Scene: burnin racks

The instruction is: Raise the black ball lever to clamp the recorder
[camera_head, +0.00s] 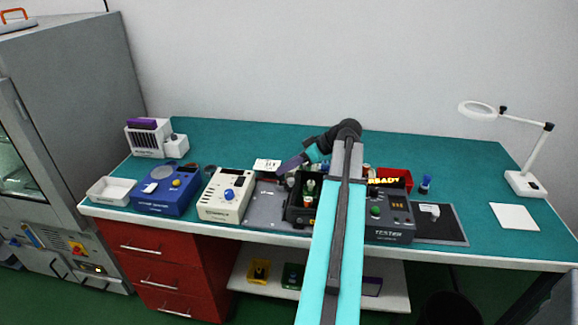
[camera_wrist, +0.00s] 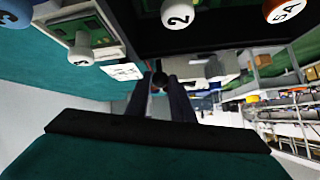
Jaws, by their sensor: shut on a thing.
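My gripper (camera_head: 284,171) reaches over the bench from the right, its fingers pointing left and down. In the wrist view its two dark fingers (camera_wrist: 160,92) are closed around a black ball (camera_wrist: 159,79), the end of the lever. The lever's stem is hidden behind the ball and fingers, so I cannot tell its angle. In the head view the ball is too small and covered to make out. A dark box (camera_head: 297,214) with several upright coloured pieces stands just below the gripper. I cannot tell the recorder apart clearly.
A cream unit with a blue knob (camera_head: 228,195) and a blue unit (camera_head: 166,192) stand left; a dark tester (camera_head: 390,222) stands right. The back bench (camera_head: 240,138) is clear.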

